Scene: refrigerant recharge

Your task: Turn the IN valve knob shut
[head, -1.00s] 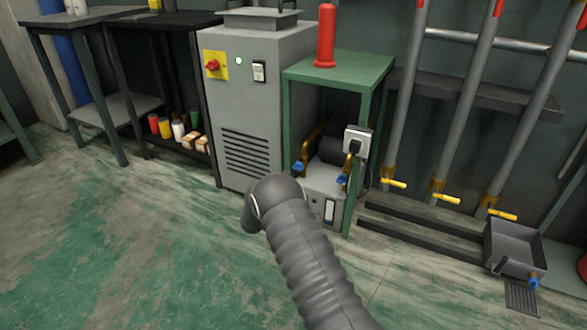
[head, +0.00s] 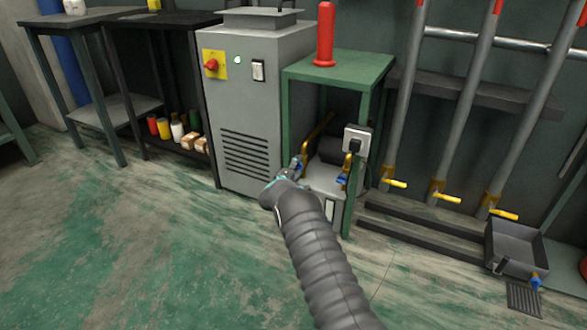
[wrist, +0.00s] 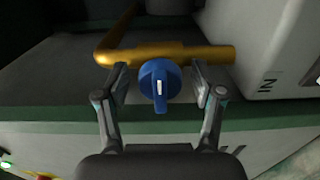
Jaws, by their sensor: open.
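The IN valve knob (wrist: 160,84) is blue with a white mark and sits in front of a brass pipe (wrist: 175,54) in the wrist view. The white mark runs up and down in that view. The letters IN show on the pale unit at the right. My gripper (wrist: 160,92) is open, with one finger on each side of the knob and a small gap on both sides. In the head view my gripper (head: 293,168) is at the left front of the unit under the green stand (head: 340,66), and it hides most of this knob.
A second blue knob (head: 342,180) is on the right of the unit, near a grey outlet box with a black plug (head: 356,141). The grey cabinet (head: 258,105) stands close on the left. Yellow-handled pipes (head: 445,197) stand to the right. The floor in front is clear.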

